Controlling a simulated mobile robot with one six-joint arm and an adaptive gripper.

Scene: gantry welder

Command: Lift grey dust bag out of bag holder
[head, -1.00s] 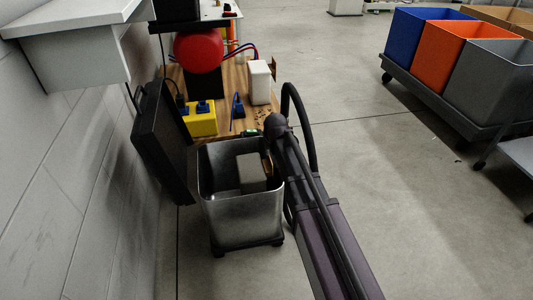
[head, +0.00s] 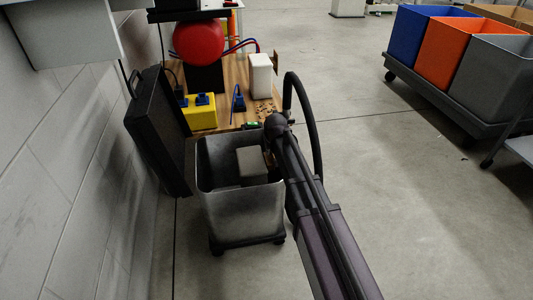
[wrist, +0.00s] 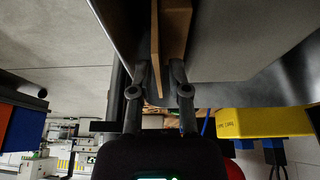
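In the head view, a light grey block (head: 251,163), which looks like the grey dust bag, sits inside a grey metal bin (head: 240,212), below its rim. A brown edge (head: 269,158) shows at its right side. My gripper reaches into the bin's right side and is mostly hidden there behind my arm. In the wrist view, the two fingers of my gripper (wrist: 160,75) stand apart, with a brown board (wrist: 174,35) between and beyond their tips. A gap shows beside the board; I cannot see a firm hold.
A wooden bench (head: 234,96) behind the bin holds a yellow box (head: 199,116), a red ball (head: 198,41) and a white box (head: 260,76). A black panel (head: 157,130) leans at the left wall. A trolley carries blue, orange (head: 461,55) and grey bins.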

